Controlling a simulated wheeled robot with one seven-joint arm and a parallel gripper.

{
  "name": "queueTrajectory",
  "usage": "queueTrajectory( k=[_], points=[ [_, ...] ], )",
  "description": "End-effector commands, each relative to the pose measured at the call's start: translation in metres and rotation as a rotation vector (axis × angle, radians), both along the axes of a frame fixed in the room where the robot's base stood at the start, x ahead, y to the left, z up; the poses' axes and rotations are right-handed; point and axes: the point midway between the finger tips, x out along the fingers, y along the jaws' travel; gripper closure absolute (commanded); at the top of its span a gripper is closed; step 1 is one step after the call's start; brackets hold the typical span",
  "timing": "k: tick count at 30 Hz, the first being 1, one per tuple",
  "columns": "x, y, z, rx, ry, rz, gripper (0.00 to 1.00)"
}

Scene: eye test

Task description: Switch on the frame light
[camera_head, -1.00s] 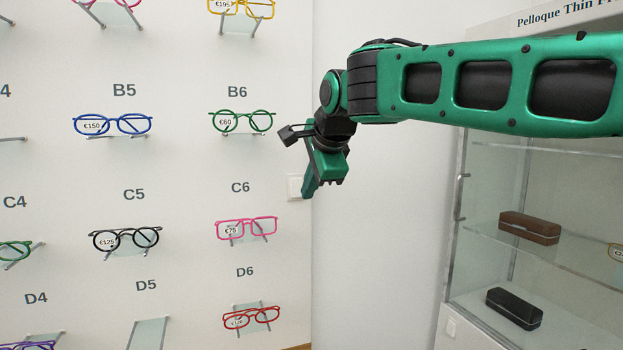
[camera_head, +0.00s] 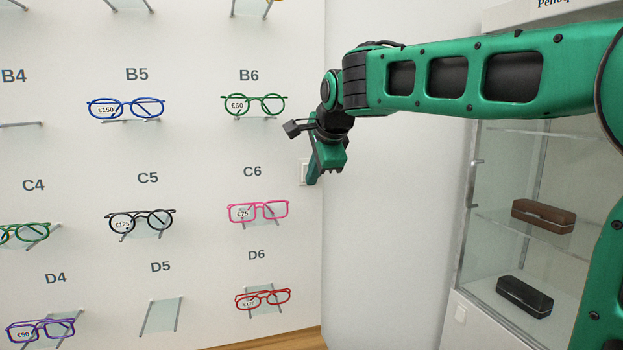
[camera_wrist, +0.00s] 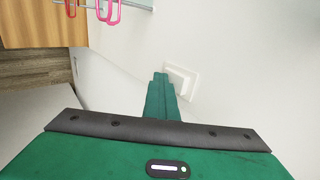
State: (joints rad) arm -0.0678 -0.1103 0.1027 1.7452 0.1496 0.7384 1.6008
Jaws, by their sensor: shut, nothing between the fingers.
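A white square switch plate (camera_head: 304,172) sits on the white display wall, right of the C6 label, near the wall's right edge. In the wrist view the switch plate (camera_wrist: 182,82) shows a raised inner square. My gripper (camera_head: 313,182) is shut and empty, its fingers pointing down, and it overlaps the right part of the plate in the head view. In the wrist view the closed green fingertips (camera_wrist: 160,77) lie just left of the plate and cover its left edge. Whether they touch it I cannot tell.
Eyeglass frames on small glass shelves fill the wall; the pink pair (camera_head: 258,211) is nearest the plate, and also shows in the wrist view (camera_wrist: 108,8). A glass cabinet (camera_head: 468,190) with brown (camera_head: 543,215) and black (camera_head: 525,296) cases stands right. Plain wall lies between.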

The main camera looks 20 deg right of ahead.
Motion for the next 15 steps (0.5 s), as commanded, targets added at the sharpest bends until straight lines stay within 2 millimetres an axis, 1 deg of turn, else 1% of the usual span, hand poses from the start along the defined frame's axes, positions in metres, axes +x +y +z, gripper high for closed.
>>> queueTrajectory(
  k=[8,15],
  points=[
    [0.000,0.000,0.001,-0.001,-0.001,0.001,1.00],
    [0.001,0.000,0.012,0.000,-0.005,0.001,1.00]
  ],
)
